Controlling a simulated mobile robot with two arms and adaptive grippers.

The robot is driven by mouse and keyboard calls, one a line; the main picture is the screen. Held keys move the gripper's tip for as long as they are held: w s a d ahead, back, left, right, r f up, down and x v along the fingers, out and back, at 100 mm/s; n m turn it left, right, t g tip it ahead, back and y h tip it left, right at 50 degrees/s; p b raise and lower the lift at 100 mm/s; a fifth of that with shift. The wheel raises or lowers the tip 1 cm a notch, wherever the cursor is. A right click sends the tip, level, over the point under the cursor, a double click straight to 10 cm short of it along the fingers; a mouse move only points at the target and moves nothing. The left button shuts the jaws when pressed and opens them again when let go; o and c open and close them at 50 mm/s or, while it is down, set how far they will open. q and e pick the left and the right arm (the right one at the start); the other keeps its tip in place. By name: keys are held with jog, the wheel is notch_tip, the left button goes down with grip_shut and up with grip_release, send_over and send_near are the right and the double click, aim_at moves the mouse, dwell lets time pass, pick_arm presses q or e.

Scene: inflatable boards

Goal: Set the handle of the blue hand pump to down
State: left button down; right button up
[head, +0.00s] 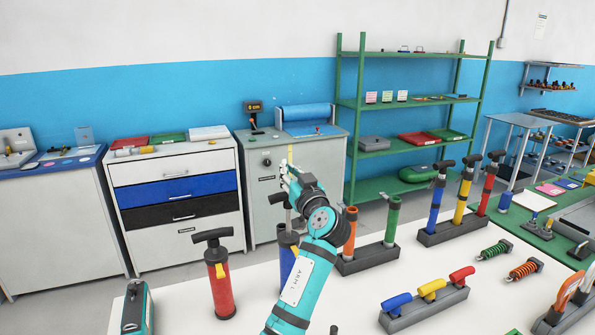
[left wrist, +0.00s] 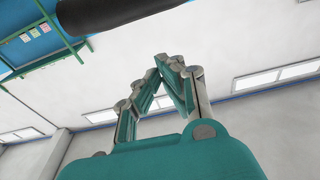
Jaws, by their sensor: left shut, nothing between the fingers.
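The blue hand pump (head: 287,266) stands on the white table, just left of my left forearm, which hides part of it. Its thin rod rises well above the body to a dark handle (head: 277,198), so the handle looks raised; my gripper covers its right part. My left gripper (head: 287,172) is shut and empty, pointing up beside and slightly above the handle; contact cannot be told. In the left wrist view the closed fingertips (left wrist: 163,62) meet, and a dark bar, probably the handle, crosses the top left. My right gripper is not in view.
A red hand pump (head: 220,283) stands to the left, its black handle lower. To the right are a rack (head: 366,259) with orange and green tubes, a rack (head: 455,232) of T-handled tubes, and a block (head: 425,312) of coloured levers. Table is clear between the pumps.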

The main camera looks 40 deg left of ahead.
aim_at(288, 222)
pick_arm(q)
jog(key=f, duration=0.1)
jog(key=d+f, duration=0.1)
jog(key=f, duration=0.1)
jog(key=shift+s+f+p, duration=0.15)
jog(key=shift+f+p, duration=0.1)
jog(key=shift+p, duration=0.1)
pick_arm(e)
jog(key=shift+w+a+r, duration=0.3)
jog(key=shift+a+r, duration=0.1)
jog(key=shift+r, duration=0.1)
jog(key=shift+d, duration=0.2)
pick_arm(q)
notch_tip(288, 222, down, 8)
jog(key=b, duration=1)
jog(key=shift+d+r, duration=0.1)
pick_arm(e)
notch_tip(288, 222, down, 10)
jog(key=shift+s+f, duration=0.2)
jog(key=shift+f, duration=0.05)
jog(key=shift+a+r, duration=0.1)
